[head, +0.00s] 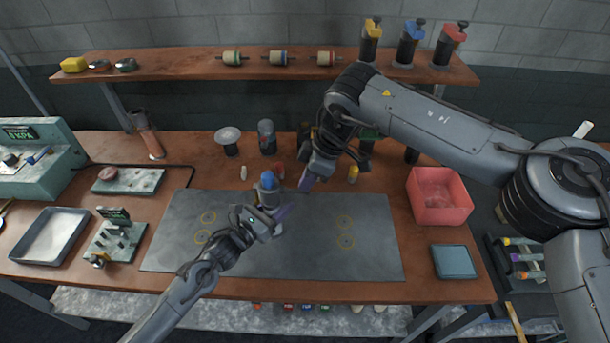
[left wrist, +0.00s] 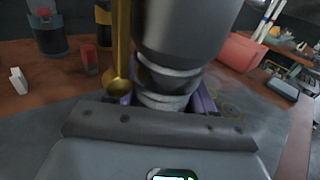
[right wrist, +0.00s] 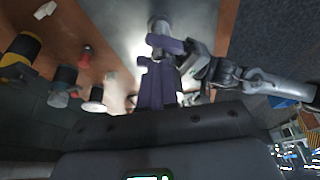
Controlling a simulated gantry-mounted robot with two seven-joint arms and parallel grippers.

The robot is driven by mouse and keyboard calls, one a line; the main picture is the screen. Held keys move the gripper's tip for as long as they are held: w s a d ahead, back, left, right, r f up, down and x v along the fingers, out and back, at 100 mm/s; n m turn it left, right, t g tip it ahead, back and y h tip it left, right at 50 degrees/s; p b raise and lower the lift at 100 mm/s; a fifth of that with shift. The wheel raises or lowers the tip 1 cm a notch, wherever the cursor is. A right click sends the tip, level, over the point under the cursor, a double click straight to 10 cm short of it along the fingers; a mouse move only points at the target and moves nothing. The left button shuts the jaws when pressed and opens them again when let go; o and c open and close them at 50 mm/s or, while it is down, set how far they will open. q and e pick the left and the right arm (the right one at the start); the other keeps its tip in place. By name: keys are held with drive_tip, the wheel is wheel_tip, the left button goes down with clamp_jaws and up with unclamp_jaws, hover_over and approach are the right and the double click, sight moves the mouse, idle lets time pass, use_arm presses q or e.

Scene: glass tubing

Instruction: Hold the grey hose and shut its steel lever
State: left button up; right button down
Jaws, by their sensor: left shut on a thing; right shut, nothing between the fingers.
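I cannot make out a grey hose or a steel lever for certain.
The grey mat (head: 330,255) is mostly clear. A small stand with levers (head: 115,235) and a metal tray (head: 50,238) are at left. A red bin (head: 438,203) and a blue-grey pad (head: 454,262) are at right. Several bottles and small pieces stand behind the mat.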

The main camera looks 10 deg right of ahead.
wheel_tip(320, 180, down, 9)
drive_tip(key=t+y, duration=0.4)
drive_tip(key=y, duration=1)
drive_tip(key=shift+r, duration=0.15)
drive_tip(key=shift+w, duration=0.1)
drive_tip(key=v, duration=1.3)
drive_tip(key=shift+s+d+r, duration=0.2)
drive_tip(key=shift+d+r, duration=0.1)
drive_tip(key=shift+r, duration=0.2)
